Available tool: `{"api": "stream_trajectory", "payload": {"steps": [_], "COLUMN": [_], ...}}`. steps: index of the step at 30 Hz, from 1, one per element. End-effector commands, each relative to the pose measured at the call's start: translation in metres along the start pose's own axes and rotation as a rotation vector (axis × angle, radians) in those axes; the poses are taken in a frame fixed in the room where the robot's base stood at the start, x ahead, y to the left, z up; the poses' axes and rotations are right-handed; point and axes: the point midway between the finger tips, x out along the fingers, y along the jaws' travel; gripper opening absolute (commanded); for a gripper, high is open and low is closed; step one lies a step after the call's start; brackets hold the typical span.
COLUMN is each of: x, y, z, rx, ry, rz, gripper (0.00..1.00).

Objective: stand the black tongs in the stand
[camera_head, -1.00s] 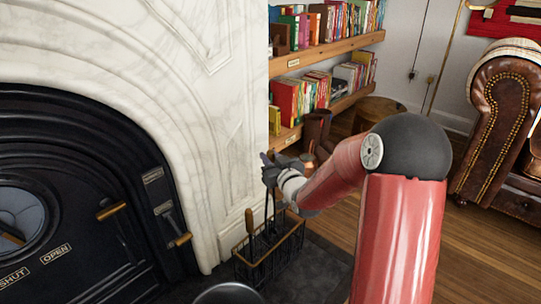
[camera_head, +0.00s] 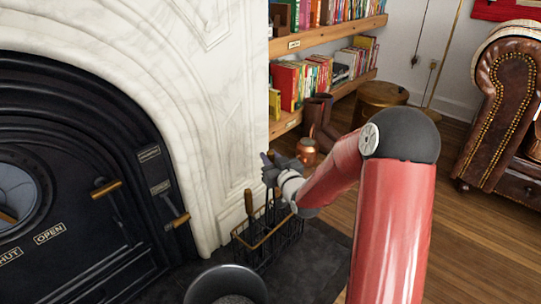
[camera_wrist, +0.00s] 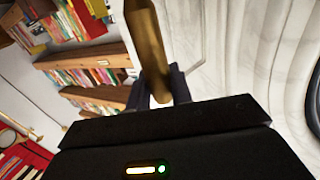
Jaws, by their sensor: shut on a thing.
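My gripper (camera_head: 272,168) is above the stand in the head view, beside the marble surround. In the wrist view its dark fingers (camera_wrist: 160,88) are shut around a brass-brown handle (camera_wrist: 148,40). Thin dark legs, which I take to be those of the black tongs (camera_head: 268,206), hang below it in the head view, roughly upright. The stand (camera_head: 262,243) is a black wire basket with a brown rim on the dark hearth. The lower ends of the tongs overlap the stand, and I cannot tell whether they are inside or touching it.
A brown-handled tool (camera_head: 249,205) stands at the stand's left side. A dark round bucket (camera_head: 228,268) is in front. The black stove (camera_head: 90,200) is at left, the marble surround (camera_head: 190,120) behind. A copper jar (camera_head: 306,151) and bookshelves (camera_head: 325,38) are beyond.

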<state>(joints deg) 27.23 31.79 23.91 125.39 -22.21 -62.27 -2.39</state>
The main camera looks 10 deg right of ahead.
Motion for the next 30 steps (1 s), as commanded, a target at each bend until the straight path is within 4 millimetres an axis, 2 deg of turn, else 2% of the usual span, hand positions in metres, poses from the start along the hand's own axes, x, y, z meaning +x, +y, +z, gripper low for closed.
{"api": "stream_trajectory", "payload": {"steps": [30], "x": [0.001], "y": [0.0], "z": [0.073], "rx": [0.0], "ry": [0.003], "rz": [-0.001], "gripper": [0.0]}}
